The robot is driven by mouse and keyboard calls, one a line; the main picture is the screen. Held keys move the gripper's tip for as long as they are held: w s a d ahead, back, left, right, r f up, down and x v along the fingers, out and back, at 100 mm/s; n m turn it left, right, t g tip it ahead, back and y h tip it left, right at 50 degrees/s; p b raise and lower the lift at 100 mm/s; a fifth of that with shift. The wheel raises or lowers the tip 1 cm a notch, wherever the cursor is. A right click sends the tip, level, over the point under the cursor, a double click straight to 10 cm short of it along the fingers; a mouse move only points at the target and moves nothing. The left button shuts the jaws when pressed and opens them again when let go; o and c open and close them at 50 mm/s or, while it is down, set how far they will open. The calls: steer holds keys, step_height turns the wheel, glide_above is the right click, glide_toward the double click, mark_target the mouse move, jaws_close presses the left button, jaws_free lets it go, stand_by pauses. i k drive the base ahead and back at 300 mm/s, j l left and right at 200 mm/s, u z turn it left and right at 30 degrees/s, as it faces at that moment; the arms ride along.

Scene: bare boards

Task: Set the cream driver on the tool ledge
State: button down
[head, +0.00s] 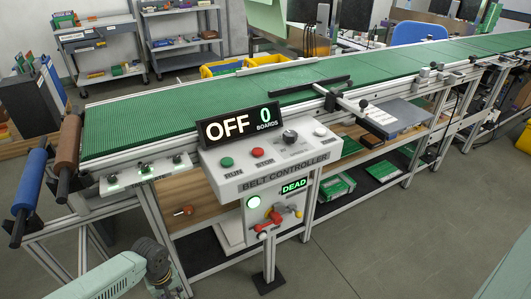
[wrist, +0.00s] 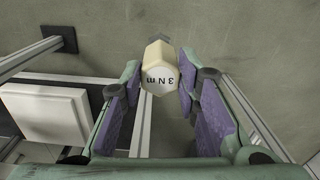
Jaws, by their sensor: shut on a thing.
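The cream driver (wrist: 159,78) is in the wrist view, its hexagonal end marked "3 N m" facing the camera. My gripper (wrist: 160,72) has its two purple-padded fingers closed on either side of it. The driver's far end is hidden behind its cream body, above the grey floor. In the head view my arm is at the bottom left, and the driver cannot be made out there. No surface is clearly labelled as the tool ledge.
The green belt (head: 200,100) runs across the scene. The belt controller (head: 270,160) reads OFF, 0 boards and DEAD. An orange-handled tool (head: 184,211) lies on the wooden shelf below. A white block (wrist: 45,112) and metal frame bars stand left of my gripper in the wrist view.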

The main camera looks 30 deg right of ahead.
mark_target(397, 114)
steer(key=l+u, duration=0.15)
steer(key=u, duration=0.35)
steer(key=l+u, duration=0.1)
steer(key=u, duration=0.4)
steer(key=l+u, duration=0.1)
steer(key=u, duration=0.4)
steer(key=k+u, duration=0.1)
steer(key=u, duration=0.4)
steer(key=k+l+u, duration=0.1)
steer(key=u, duration=0.35)
steer(key=k+l+z, duration=0.2)
steer(key=k, duration=0.55)
steer(key=k+z, duration=0.3)
steer(key=k+l+z, duration=0.1)
steer(key=k+z, duration=0.2)
steer(key=k+l+z, duration=0.1)
steer(key=z, duration=1.2)
steer(key=k+l, duration=0.05)
